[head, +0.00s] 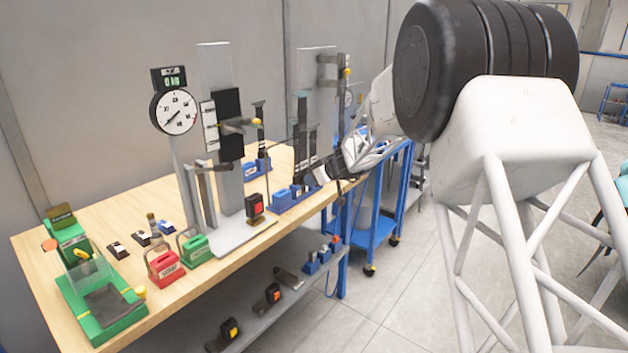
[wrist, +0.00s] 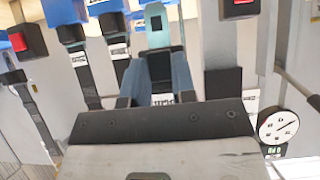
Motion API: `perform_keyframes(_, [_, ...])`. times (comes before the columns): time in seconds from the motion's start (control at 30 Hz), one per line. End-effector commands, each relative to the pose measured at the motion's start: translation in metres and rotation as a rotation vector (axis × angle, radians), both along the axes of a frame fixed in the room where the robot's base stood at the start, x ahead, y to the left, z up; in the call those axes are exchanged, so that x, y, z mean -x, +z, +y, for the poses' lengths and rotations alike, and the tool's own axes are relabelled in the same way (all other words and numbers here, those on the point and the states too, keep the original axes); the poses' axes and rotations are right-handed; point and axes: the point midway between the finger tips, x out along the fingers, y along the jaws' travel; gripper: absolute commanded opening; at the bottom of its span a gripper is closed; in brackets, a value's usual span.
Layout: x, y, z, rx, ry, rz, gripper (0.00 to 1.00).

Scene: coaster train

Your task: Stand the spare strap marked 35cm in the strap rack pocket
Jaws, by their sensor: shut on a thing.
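My gripper (head: 320,175) is at the blue strap holders on the right part of the bench. In the wrist view its fingers (wrist: 157,85) are shut on a dark strap piece (wrist: 160,68) with a white label (wrist: 162,99); the marking is too small to read surely. Dark straps stand upright in a blue holder (head: 290,202) close by in the head view. In the wrist view, which looks upside down, other dark straps (wrist: 88,80) run from blue blocks (wrist: 65,10) left of the fingers. I cannot tell which pocket is the rack pocket, or whether the held strap touches one.
A tall grey stand (head: 222,120) and a dial gauge (head: 175,112) rise left of my gripper; the dial also shows in the wrist view (wrist: 278,126). Red (head: 165,267) and green (head: 195,247) weights and a green tray (head: 105,310) occupy the left. A blue cart (head: 375,235) stands beyond the bench.

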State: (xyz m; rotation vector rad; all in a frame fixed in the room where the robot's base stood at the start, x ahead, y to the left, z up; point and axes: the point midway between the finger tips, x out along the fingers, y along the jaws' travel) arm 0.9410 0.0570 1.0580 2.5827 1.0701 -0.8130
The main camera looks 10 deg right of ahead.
Motion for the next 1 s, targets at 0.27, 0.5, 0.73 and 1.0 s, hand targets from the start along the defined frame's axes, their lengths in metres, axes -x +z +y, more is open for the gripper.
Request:
perform_keyframes(0.27, [-0.01,0.001,0.009,0.0,0.001,-0.001,0.0])
perform_keyframes(0.5, [-0.019,0.0,0.019,0.001,0.001,-0.001,0.0])
perform_keyframes(0.73, [-0.028,0.001,0.028,0.0,0.0,-0.002,0.0])
perform_keyframes(1.0, [-0.039,0.001,0.039,0.0,0.0,-0.002,0.0])
